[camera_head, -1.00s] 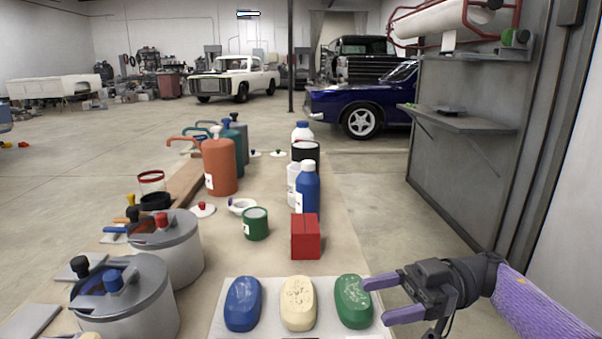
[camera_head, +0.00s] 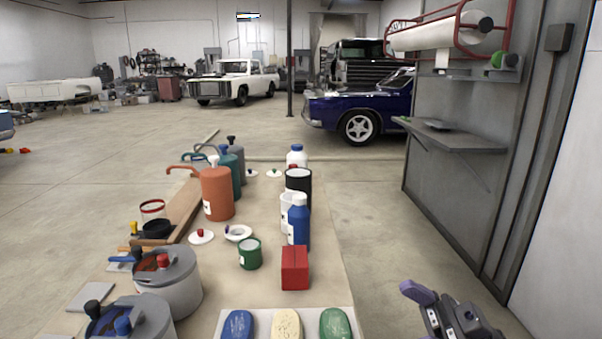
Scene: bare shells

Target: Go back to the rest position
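My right gripper (camera_head: 416,313) is at the lower right, beyond the table's right edge, and is cut off by the bottom of the picture. One purple finger shows clearly; the other barely shows at the bottom edge. The fingers stand apart with nothing between them. It is apart from the soap-like bars, which are blue (camera_head: 237,325), cream (camera_head: 287,325) and green (camera_head: 335,324), lying on a white board (camera_head: 353,318) at the table's near edge. My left gripper is not in view.
The table (camera_head: 270,295) holds a red box (camera_head: 295,268), a green can (camera_head: 250,254), a blue bottle (camera_head: 299,222), an orange bottle (camera_head: 217,193) and grey pots (camera_head: 178,291). A wall shelf (camera_head: 450,136) is at the right. The floor between table and wall is clear.

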